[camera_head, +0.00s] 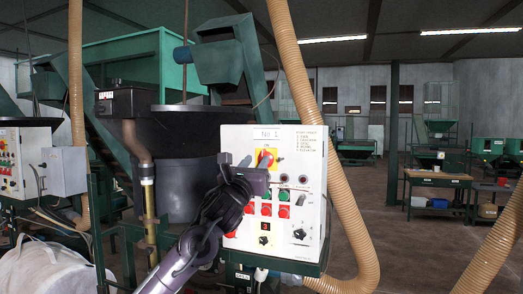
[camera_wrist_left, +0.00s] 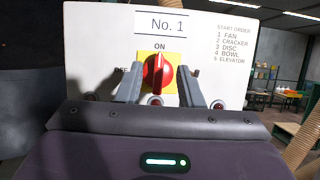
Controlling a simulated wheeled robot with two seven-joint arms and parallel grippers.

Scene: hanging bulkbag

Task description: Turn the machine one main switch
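The machine one main switch is a red rotary knob (camera_head: 266,158) on a yellow plate, on the front of the white "No 1" control box (camera_head: 240,137). It also shows in the left wrist view as the red knob (camera_wrist_left: 158,73), its ridge close to upright, with "ON" above and an "OFF" label at left, partly hidden by a finger. My left gripper (camera_head: 249,163) is in front of the box. In the left wrist view its two fingers (camera_wrist_left: 159,86) are apart, one on each side of the knob; contact is not visible. My right gripper is out of view.
Below the switch are several red and green buttons (camera_head: 267,209) and small knobs, partly behind my left arm. A tan hose (camera_head: 340,190) runs close to the box's right side. A dark tank (camera_head: 180,150) stands behind. Another control box (camera_head: 15,165) is at far left.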

